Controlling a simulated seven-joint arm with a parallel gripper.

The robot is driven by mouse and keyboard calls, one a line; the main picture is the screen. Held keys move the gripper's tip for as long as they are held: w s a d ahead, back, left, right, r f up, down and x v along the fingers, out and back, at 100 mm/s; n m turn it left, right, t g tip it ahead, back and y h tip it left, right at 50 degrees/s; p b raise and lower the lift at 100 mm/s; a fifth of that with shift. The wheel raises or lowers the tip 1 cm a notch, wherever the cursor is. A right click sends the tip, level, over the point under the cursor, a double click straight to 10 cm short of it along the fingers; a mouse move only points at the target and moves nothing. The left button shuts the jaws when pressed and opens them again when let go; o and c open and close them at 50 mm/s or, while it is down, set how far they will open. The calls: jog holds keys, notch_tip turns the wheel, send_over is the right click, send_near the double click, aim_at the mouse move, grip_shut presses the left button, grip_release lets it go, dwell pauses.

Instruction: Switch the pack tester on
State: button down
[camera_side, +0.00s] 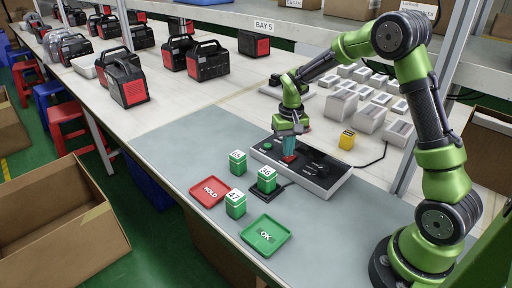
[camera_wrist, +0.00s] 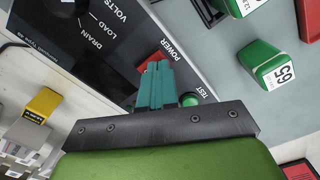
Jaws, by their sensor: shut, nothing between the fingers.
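The pack tester (camera_side: 322,180) is a flat grey box with a dark top panel on the grey mat. In the wrist view its panel (camera_wrist: 60,62) reads VOLTS, LOAD, DRAIN, POWER and TEST. A red power switch (camera_side: 289,158) shows just below my fingertips; in the wrist view it is mostly hidden behind them, by the POWER label. The green TEST button (camera_side: 267,146) also shows in the wrist view (camera_wrist: 190,100). My gripper (camera_side: 289,150) has teal fingers, shut and empty, pointing down over the red switch. I cannot tell whether they touch it.
Green packs (camera_side: 236,203) stand left of the tester, one (camera_side: 267,178) on a dark cradle. A red HOLD tray (camera_side: 210,190) and green OK tray (camera_side: 266,235) lie nearby. A yellow block (camera_side: 347,140) and grey boxes stand behind. Red-black power stations (camera_side: 208,62) stand at far left.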

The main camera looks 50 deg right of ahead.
jog(key=shift+f, duration=0.8)
jog(key=shift+r, duration=3.55)
jog(key=s+a+r+n+t+y, duration=0.1)
jog(key=s+a+r+t, duration=0.2)
jog(key=s+a+r, duration=0.3)
jog(key=s+a+r+n+t+y, duration=0.1)
jog(key=s+a+r+t, duration=0.3)
jog(key=s, duration=0.9)
jog(key=a+r, duration=0.2)
jog(key=a, duration=0.1)
jog(key=shift+r, duration=0.3)
